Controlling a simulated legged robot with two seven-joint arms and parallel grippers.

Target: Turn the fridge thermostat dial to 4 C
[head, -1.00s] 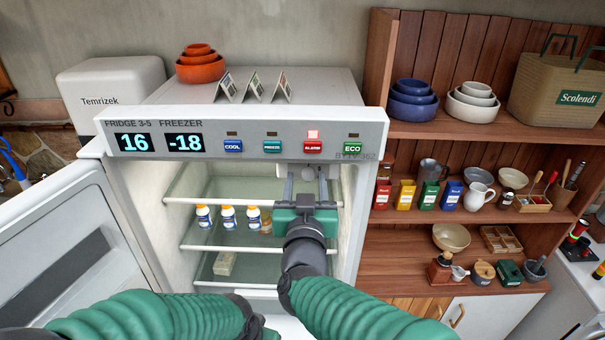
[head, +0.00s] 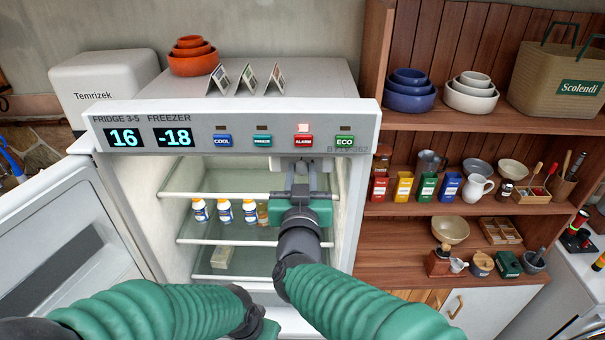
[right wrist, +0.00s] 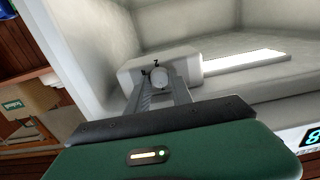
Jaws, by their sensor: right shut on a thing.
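The fridge (head: 235,110) stands open, its display (head: 124,138) reading 16. My right gripper (right wrist: 160,84) is shut on the dial, with a finger on each side; in the head view the right gripper (head: 301,172) is just under the control panel. My left gripper (head: 268,330) shows only partly at the bottom edge, its fingers out of view.
The fridge door (head: 60,235) is swung out to the left. Small bottles (head: 225,212) stand on a fridge shelf below and left of my right gripper. Wooden shelves (head: 430,130) with bowls, tins and jugs stand close on the right. Bowls (head: 192,60) and cards (head: 245,80) sit on top.

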